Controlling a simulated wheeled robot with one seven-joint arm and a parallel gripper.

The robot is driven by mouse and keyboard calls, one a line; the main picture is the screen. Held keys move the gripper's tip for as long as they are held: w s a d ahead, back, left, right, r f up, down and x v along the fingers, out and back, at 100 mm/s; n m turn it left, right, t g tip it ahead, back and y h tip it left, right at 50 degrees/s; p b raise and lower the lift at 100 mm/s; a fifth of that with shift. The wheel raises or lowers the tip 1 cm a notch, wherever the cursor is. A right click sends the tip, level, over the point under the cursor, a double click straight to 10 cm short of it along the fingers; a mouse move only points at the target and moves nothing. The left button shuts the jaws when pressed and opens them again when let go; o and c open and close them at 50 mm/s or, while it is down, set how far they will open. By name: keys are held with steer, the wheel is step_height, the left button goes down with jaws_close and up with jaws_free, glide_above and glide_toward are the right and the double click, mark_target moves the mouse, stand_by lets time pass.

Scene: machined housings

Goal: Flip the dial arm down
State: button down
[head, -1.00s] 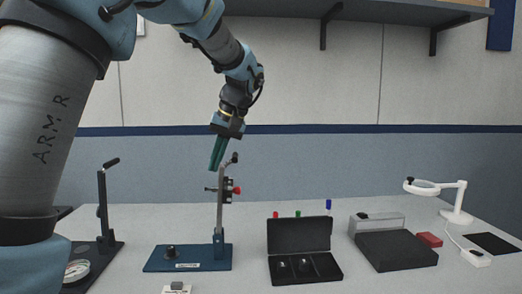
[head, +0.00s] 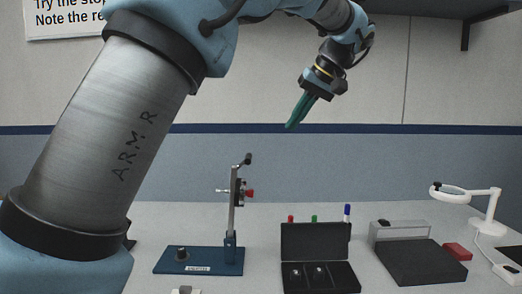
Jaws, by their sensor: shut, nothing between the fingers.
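A stand with a blue base plate (head: 200,262) is on the bench, left of the middle in the head view. From its right end rises a grey arm (head: 231,212), nearly upright, with a black knob (head: 247,159) on top. A red-tipped clamp piece (head: 248,193) sits on the arm's side. I cannot tell whether this is the dial arm. My gripper (head: 291,124), with green fingers, is shut and empty. It hangs in the air above and to the right of the knob, apart from it.
A black open case (head: 320,278) stands right of the stand, with several coloured markers behind it. Further right are a black box (head: 420,264), a red block (head: 458,251) and a white magnifier lamp (head: 485,222). My arm covers the left of the bench.

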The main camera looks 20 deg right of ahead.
stand_by(0.3)
steer(key=w+a+f+p, duration=0.4)
steer(key=w+a+f, duration=0.2)
steer(key=f, duration=0.2)
steer(key=shift+w+f, duration=0.25)
steer(key=shift+w, duration=0.15)
steer(key=shift+a, duration=0.1)
steer(key=w+a+n+g+h+b, duration=0.1)
steer(key=w+a+h+b, duration=0.15)
steer(key=a, duration=0.45)
steer(key=w+a+g+h+b, duration=0.1)
steer(key=w+a+h+b, duration=0.2)
steer(key=a, duration=0.4)
steer(key=w+a+f+g+h+b, duration=0.1)
steer(key=w+a+f+h+b, duration=0.2)
steer(key=a, duration=0.3)
steer(key=w+a+f+n+g+h+b, duration=0.1)
steer(key=w+a+f+g+h+b, duration=0.1)
steer(key=a, duration=0.5)
steer(key=shift+w+a+f+n+h+b, duration=0.3)
steer(key=shift+w+f+h+b, duration=0.35)
steer(key=shift+w+f+b, duration=0.8)
steer(key=shift+s+f+p, duration=0.15)
steer(key=shift+s+p, duration=0.1)
steer(key=shift+p, duration=0.1)
